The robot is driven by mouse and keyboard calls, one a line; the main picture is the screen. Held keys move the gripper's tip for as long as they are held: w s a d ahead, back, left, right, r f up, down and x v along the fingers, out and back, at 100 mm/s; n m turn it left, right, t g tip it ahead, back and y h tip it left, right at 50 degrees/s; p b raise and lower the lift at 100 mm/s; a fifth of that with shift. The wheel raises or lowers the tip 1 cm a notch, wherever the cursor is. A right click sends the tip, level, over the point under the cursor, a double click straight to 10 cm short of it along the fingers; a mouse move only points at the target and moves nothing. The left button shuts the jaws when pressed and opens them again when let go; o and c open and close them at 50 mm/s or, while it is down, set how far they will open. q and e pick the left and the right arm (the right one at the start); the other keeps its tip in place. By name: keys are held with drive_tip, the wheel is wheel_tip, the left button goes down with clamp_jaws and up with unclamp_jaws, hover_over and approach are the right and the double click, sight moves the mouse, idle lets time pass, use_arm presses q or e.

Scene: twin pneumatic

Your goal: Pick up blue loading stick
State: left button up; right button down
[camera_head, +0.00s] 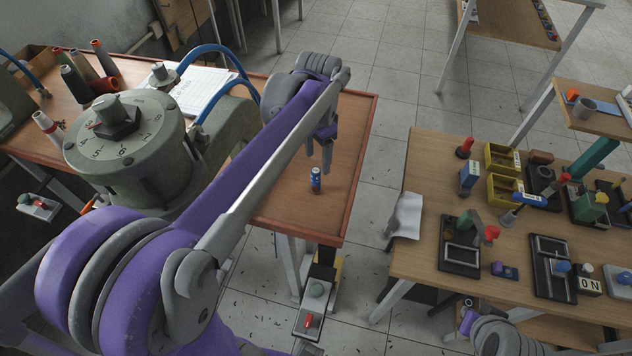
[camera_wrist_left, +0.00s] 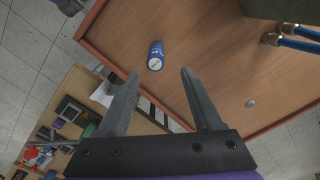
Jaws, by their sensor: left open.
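The blue loading stick (camera_head: 315,180) is a short blue cylinder with a pale top and a red mark. It stands upright on the brown table at the left, near its right edge. In the left wrist view the stick (camera_wrist_left: 155,56) is ahead of the fingertips, between their lines, apart from both. My left gripper (camera_head: 327,157) is above and slightly right of the stick in the head view, pointing down. Its two fingers (camera_wrist_left: 160,73) are open and empty. Of my right arm only a grey and purple part shows at the bottom right; its gripper is not seen.
A grey-green dial machine (camera_head: 130,150) with blue hoses (camera_head: 215,50) stands on the brown table (camera_head: 348,140), left of the stick. A second table (camera_head: 425,180) at the right holds yellow bins (camera_head: 502,158) and several fixtures. A floor gap separates the tables.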

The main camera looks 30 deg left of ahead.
sight(316, 179)
use_arm(q)
drive_tip(key=f, duration=0.2)
drive_tip(key=shift+s+f, duration=0.3)
drive_tip(key=shift+f, duration=0.05)
drive_tip(key=f, duration=0.5)
drive_tip(key=shift+s+f, duration=0.1)
drive_tip(key=shift+s, duration=0.15)
drive_tip(key=shift+d, duration=0.1)
clamp_jaws()
